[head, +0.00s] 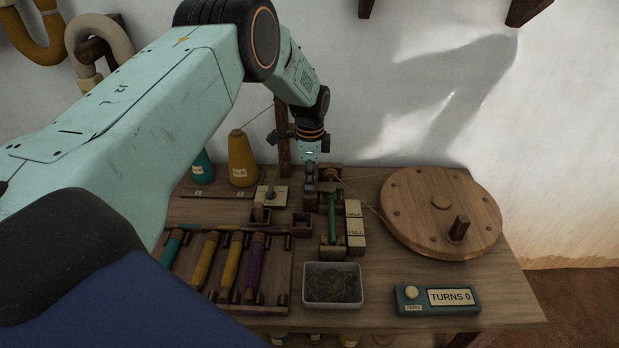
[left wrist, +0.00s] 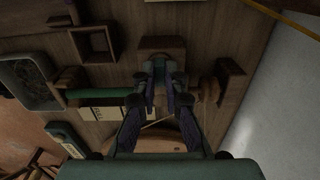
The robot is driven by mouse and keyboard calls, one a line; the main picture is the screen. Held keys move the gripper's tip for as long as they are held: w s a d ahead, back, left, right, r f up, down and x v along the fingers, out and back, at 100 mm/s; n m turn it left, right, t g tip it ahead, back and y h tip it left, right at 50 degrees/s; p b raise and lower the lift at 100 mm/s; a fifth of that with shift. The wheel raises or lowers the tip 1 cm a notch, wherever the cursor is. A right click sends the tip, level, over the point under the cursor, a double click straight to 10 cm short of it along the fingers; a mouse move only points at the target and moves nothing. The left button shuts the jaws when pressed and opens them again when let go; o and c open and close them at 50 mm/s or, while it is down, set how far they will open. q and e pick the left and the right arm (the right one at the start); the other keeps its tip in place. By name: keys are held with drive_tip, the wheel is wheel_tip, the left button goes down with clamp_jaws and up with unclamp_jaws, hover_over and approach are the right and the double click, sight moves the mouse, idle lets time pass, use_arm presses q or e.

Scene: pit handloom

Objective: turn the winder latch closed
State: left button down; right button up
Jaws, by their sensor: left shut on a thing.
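My left gripper (head: 310,182) reaches down from above to the far end of the winder, at the back middle of the bench. It is shut on a small part there, which I take to be the winder latch; the fingers mostly hide it. In the left wrist view the fingertips (left wrist: 158,78) close together beside a wooden block (left wrist: 162,48). The winder holds a green bobbin (head: 332,218), lying beside the HALF and FULL plate (head: 355,228). The latch's exact angle is hidden. My right gripper is not in view.
A large wooden wheel (head: 420,205) stands at the right, with a cord to the winder. A grey tray (head: 333,303), a TURNS 0 counter (head: 410,308) and a rack of colored bobbins (head: 230,268) are in front. A yellow cone (head: 242,160) stands behind left.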

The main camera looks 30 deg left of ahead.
use_arm(q)
drive_tip(key=shift+w+d, duration=0.1)
drive_tip(key=shift+w, duration=0.05)
drive_tip(key=c, duration=1.4)
unclamp_jaws()
wheel_tip(320, 180, up, 12)
drive_tip(key=shift+r, duration=0.1)
